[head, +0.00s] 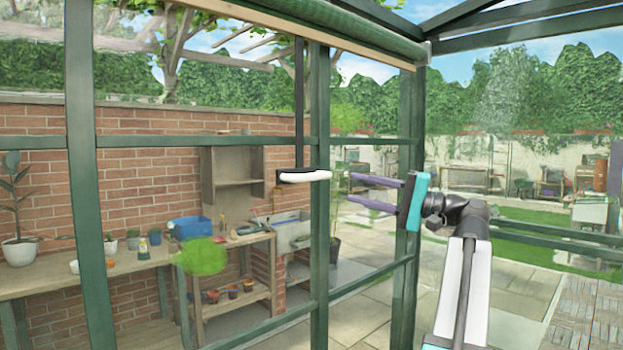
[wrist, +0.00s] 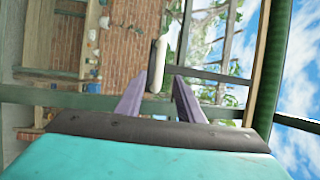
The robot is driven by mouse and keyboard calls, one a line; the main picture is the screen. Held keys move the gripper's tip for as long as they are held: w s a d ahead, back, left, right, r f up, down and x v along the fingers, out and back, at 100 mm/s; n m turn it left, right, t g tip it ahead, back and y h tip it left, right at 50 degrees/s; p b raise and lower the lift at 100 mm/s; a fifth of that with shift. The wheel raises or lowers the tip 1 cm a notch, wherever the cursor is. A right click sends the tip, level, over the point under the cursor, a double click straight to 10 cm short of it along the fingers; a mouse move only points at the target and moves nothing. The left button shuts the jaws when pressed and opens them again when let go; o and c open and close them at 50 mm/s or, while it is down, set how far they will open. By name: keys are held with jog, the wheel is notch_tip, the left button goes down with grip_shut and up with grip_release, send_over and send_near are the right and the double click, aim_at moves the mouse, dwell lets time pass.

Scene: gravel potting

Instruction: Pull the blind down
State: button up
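The blind (head: 340,20) is rolled up in a green roll along the top of the glazed frame, with a pale wooden bar along its lower edge. A dark strap (head: 299,100) hangs from it and ends in a white handle (head: 304,176) with a black end. My gripper (head: 352,186) is to the right of the handle, its purple fingers pointing left towards it. The fingers look apart with nothing between them. In the wrist view the handle (wrist: 157,65) shows just beyond the fingertips, and contact cannot be made out.
Green frame posts (head: 319,240) and rails stand close to the handle and gripper. Behind the panes are a wooden bench (head: 130,264), a blue crate (head: 190,228) and a brick wall (head: 140,190). Open paving and lawn (head: 530,238) lie to the right.

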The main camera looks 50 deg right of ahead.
aim_at(315, 178)
jog(key=p+x, duration=0.2)
jog(key=x, duration=1.1)
jog(key=shift+w+a, duration=0.1)
jog(key=shift+w, duration=0.25)
grip_shut()
